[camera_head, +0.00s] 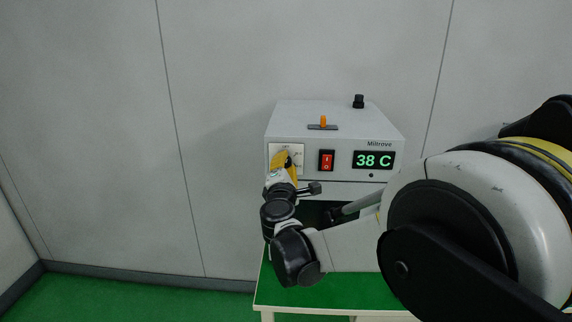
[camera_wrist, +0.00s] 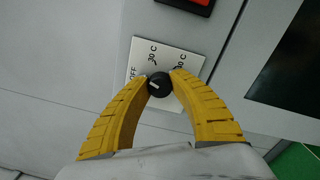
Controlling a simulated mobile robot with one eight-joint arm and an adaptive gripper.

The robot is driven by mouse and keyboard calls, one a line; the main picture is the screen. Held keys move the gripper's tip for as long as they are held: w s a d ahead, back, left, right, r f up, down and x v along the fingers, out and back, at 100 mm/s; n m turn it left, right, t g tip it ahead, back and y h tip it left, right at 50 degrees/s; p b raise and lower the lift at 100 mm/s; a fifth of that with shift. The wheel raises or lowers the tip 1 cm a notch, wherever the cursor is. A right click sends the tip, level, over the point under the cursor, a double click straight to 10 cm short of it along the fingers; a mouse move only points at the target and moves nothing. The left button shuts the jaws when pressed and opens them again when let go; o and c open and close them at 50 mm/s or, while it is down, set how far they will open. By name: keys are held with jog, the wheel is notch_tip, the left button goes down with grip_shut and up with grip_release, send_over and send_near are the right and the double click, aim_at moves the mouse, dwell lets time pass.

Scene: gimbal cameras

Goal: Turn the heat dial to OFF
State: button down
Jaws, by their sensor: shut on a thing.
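The heat dial is a small black knob (camera_wrist: 159,86) on a white label plate (camera_wrist: 190,62) in the wrist view. The plate reads OFF at left, 30 C above and another C value at upper right. A short white mark on the knob lies toward its left side, roughly the OFF side; its exact setting is hard to tell. My gripper (camera_wrist: 161,78) has yellow fingers shut on the knob from both sides. In the head view my gripper (camera_head: 287,160) covers most of the dial, in front of its plate (camera_head: 275,151) on the box's left front.
The grey Miltrove box (camera_head: 290,115) stands on a green-topped table (camera_head: 285,292). Its front has a red rocker switch (camera_head: 326,160) and a display (camera_head: 374,160) reading 38 C. On top are an orange lever (camera_head: 323,121) and a black knob (camera_head: 358,101). A wall is behind.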

jog(key=shift+n, duration=1.9)
jog(key=c, duration=1.1)
grip_release()
jog(key=s, duration=1.2)
jog(key=shift+a+f, duration=0.1)
